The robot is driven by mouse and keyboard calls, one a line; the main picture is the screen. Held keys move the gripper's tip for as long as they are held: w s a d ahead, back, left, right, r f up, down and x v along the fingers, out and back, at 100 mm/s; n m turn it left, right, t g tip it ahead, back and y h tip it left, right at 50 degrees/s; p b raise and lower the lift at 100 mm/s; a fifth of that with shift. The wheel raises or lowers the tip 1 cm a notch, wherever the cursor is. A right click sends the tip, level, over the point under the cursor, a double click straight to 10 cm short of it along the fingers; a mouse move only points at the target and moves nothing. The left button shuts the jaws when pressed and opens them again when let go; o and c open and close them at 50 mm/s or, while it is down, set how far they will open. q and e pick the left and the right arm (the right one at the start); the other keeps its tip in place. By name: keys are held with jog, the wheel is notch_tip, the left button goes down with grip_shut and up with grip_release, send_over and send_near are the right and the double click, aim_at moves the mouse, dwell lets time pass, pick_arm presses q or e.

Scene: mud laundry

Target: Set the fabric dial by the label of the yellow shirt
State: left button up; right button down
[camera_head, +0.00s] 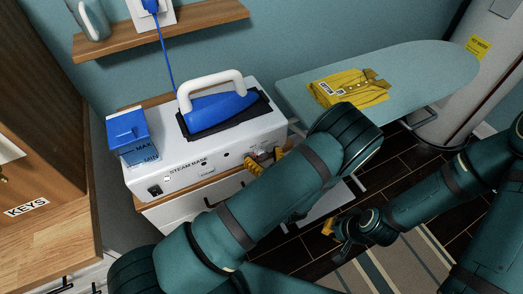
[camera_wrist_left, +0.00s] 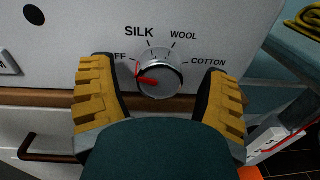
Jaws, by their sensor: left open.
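The yellow shirt (camera_head: 352,86) lies folded on the ironing board, with a small label (camera_head: 326,89) too small to read. A corner of the shirt shows in the left wrist view (camera_wrist_left: 305,20). The fabric dial (camera_wrist_left: 159,78) is a silver knob on the steam base's front, with a red pointer turned left, near OFF. SILK, WOOL and COTTON are printed around it. My left gripper (camera_head: 264,158) is open at the dial. In the left wrist view its yellow fingers (camera_wrist_left: 160,70) stand either side of the knob, apart from it. My right gripper (camera_head: 331,228) hangs low; its jaws are unclear.
The white steam base (camera_head: 207,154) stands on a cabinet, carrying a blue iron (camera_head: 215,108) and a blue tank (camera_head: 129,135). The ironing board (camera_head: 420,70) is right of it. A shelf (camera_head: 165,32) is above. A striped rug (camera_head: 390,268) lies on the dark floor.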

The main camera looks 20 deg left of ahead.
pick_arm(q)
jog(key=c, duration=1.2)
jog(key=shift+c, duration=0.2)
